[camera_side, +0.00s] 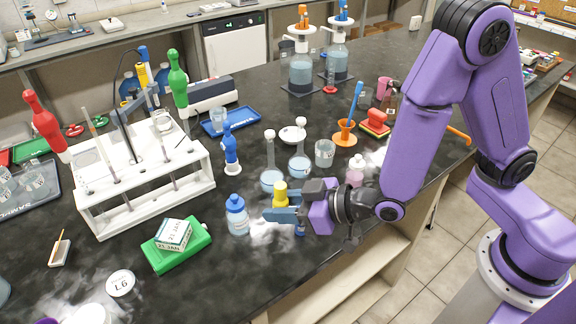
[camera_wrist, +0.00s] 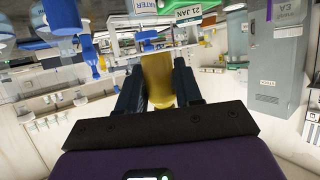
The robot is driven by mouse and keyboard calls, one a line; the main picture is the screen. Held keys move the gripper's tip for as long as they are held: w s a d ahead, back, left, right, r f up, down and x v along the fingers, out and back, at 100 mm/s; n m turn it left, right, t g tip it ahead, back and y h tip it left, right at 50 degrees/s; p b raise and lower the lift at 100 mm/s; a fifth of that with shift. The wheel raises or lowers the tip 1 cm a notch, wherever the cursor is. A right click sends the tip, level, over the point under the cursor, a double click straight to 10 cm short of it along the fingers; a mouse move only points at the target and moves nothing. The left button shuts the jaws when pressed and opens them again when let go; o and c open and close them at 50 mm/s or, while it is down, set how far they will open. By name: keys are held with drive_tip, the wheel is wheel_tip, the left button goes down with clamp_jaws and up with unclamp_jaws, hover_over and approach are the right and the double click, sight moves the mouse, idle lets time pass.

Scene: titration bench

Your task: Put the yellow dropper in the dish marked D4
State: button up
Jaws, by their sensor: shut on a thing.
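My gripper (camera_side: 283,214) is shut on the yellow dropper (camera_side: 280,194), over the front part of the dark bench. The dropper's yellow top stands above the fingers in the side view; its lower part is hidden. In the wrist view the yellow dropper (camera_wrist: 158,80) sits between the two dark fingers of my gripper (camera_wrist: 160,85). I cannot read a D4 mark on any dish. A round white dish or lid (camera_side: 120,283) at the front left has a mark that looks like L9 or 67.
A blue-capped bottle (camera_side: 237,216) stands just left of my gripper. Flasks (camera_side: 299,165) and a beaker (camera_side: 324,153) stand behind it. A green box (camera_side: 181,247) with a white carton (camera_side: 173,235) lies left, before the white rack (camera_side: 150,180).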

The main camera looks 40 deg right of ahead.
wheel_tip(320, 180, up, 12)
drive_tip(key=shift+f, duration=0.1)
drive_tip(key=w+a+r, duration=0.1)
drive_tip(key=w+r, duration=0.2)
drive_tip(key=w, duration=0.7)
drive_tip(key=m+h, duration=0.2)
hover_over(287, 134)
wheel_tip(287, 134, down, 3)
drive_tip(key=shift+t, duration=0.5)
drive_tip(key=shift+f, duration=9.65)
drive_tip(key=shift+f, duration=0.45)
